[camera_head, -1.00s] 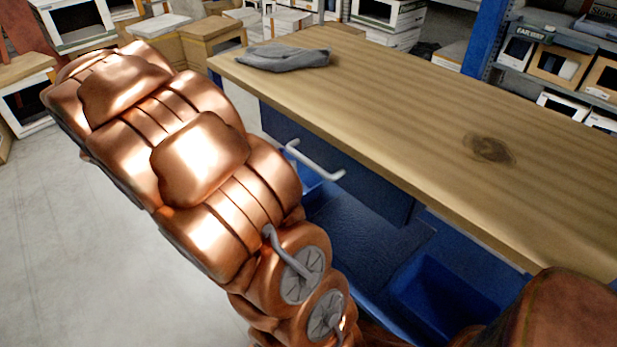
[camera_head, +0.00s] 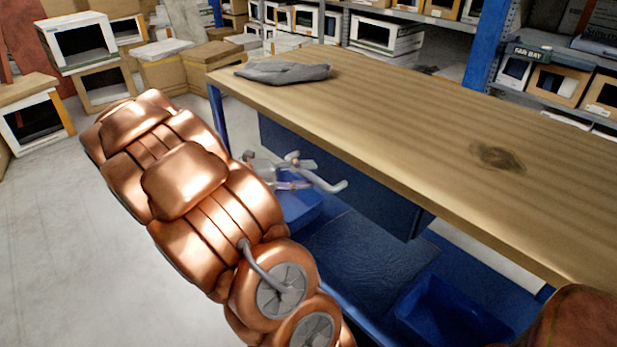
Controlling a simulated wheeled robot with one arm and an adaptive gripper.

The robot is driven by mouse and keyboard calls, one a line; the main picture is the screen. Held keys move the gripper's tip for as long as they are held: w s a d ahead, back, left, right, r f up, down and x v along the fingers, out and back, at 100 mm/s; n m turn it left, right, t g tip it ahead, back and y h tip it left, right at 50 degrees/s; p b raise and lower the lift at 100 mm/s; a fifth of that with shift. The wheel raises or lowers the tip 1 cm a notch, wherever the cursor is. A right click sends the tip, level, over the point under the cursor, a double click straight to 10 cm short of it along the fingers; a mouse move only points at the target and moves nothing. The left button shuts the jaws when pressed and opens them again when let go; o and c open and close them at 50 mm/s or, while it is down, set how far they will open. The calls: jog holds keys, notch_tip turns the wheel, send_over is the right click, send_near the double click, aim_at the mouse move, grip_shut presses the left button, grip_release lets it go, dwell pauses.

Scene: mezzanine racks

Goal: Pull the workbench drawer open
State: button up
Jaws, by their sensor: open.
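The workbench has a wooden top (camera_head: 420,130). Under its near edge hangs the blue drawer (camera_head: 370,196), with a light grey bar handle (camera_head: 330,185) on its front. The drawer front looks flush under the top, with no visible gap. My copper arm reaches in from the lower middle and hides part of the floor and the bench's left side. My gripper (camera_head: 286,172) shows beyond the arm, at the left end of the handle. Its grey fingers are open and overlap the handle in view; I cannot tell whether they touch it.
A grey cloth (camera_head: 284,73) lies on the far left of the top. Blue bins (camera_head: 445,305) and a dark blue lower shelf (camera_head: 365,255) sit under the bench. Boxes (camera_head: 165,65) stand behind, racks at the right. The floor at left is clear.

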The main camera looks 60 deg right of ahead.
jog(key=shift+s+d+f, duration=0.15)
jog(key=shift+s+d, duration=0.3)
jog(key=shift+d, duration=0.05)
jog(key=shift+c, duration=0.2)
grip_shut()
dwell(0.3)
